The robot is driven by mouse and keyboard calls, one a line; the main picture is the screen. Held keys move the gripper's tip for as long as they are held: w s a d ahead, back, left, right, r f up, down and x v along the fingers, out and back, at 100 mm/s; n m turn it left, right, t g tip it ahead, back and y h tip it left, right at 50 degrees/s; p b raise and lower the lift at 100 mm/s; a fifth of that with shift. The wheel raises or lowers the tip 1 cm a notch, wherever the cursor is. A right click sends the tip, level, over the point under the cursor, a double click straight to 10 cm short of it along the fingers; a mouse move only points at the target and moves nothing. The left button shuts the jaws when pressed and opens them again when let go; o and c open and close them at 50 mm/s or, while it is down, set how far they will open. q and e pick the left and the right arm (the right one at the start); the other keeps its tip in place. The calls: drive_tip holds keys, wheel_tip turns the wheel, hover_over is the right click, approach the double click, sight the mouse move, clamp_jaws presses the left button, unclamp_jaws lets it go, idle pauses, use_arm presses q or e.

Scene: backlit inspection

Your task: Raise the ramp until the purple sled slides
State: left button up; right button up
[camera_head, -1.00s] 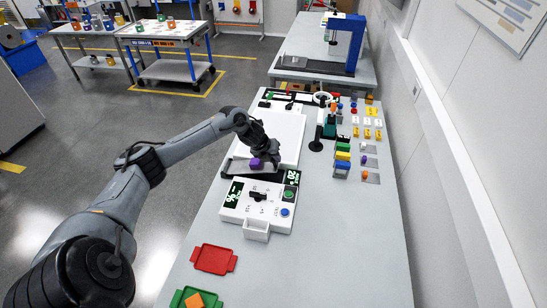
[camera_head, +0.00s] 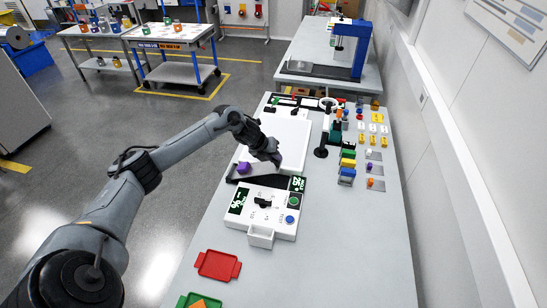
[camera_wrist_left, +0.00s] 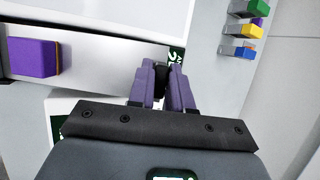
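The purple sled (camera_head: 243,168) sits at the left end of the dark ramp (camera_head: 268,183). In the left wrist view the sled (camera_wrist_left: 33,58) is on the grey ramp surface (camera_wrist_left: 95,65), near the left edge and well apart from the fingers. My left gripper (camera_head: 275,159) is at the ramp's right end. In the left wrist view the gripper's fingers (camera_wrist_left: 162,75) are close together on both sides of a black part at the ramp's end. The ramp's exact tilt is hard to tell. My right gripper is not in view.
A white control panel (camera_head: 265,207) with dark displays, a green button and a blue button stands in front of the ramp. A white board (camera_head: 291,135) lies behind. Colored blocks (camera_head: 347,168) are at the right, a red tray (camera_head: 217,265) at the front. The table's front right is clear.

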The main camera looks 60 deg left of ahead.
use_arm(q)
drive_tip(key=o, duration=0.4)
drive_tip(key=shift+s+a, duration=0.1)
drive_tip(key=shift+c, duration=0.2)
drive_tip(key=shift+s+r, duration=0.2)
drive_tip(key=shift+r, duration=0.1)
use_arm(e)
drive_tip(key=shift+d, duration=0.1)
use_arm(q)
drive_tip(key=v, duration=1)
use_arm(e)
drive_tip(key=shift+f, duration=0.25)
